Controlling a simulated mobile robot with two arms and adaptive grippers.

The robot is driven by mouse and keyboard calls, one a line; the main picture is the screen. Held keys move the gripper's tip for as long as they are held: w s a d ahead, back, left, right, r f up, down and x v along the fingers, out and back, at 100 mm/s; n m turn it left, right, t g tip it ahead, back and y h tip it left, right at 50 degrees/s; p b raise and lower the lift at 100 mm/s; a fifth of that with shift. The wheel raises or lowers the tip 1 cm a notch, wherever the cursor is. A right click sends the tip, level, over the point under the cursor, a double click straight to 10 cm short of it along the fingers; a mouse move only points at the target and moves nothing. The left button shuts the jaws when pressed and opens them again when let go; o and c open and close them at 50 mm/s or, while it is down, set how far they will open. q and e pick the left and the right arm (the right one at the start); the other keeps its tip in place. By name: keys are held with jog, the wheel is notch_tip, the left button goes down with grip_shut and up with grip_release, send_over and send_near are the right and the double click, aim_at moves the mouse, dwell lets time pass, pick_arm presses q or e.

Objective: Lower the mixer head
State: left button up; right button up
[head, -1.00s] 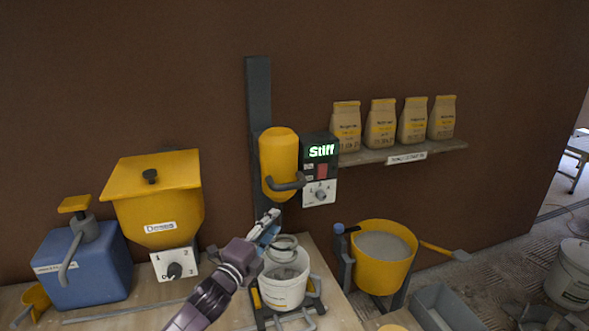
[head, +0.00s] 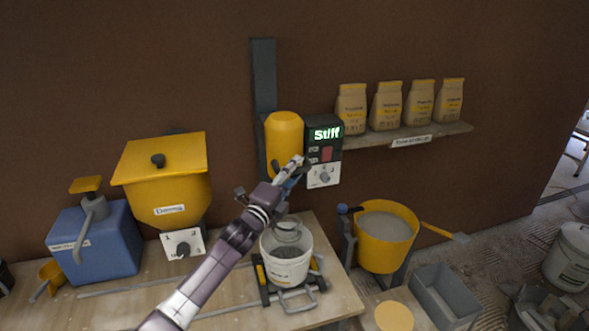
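The mixer head (head: 284,132) is a yellow rounded housing on a dark upright column (head: 264,80) against the brown wall. It stands raised above the white bucket (head: 287,267). A grey round mixing part (head: 287,232) shows at the bucket's mouth. My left gripper (head: 294,168) is at the lower front of the mixer head, where its grey handle is. The gripper and arm cover most of the handle, so I cannot tell whether the fingers grip it. My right gripper is out of view.
Right of the head, a control box (head: 324,150) reads "Stiff". A shelf (head: 425,133) with several paper bags is further right. A yellow hopper (head: 165,190) and blue container (head: 95,245) stand left on the bench. A yellow tub (head: 387,240) stands right of the bench.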

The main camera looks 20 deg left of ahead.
pick_arm(q)
grip_shut()
dwell(0.3)
notch_tip(320, 180, down, 19)
jog(key=b, duration=1.6)
jog(key=shift+f, duration=0.3)
grip_release()
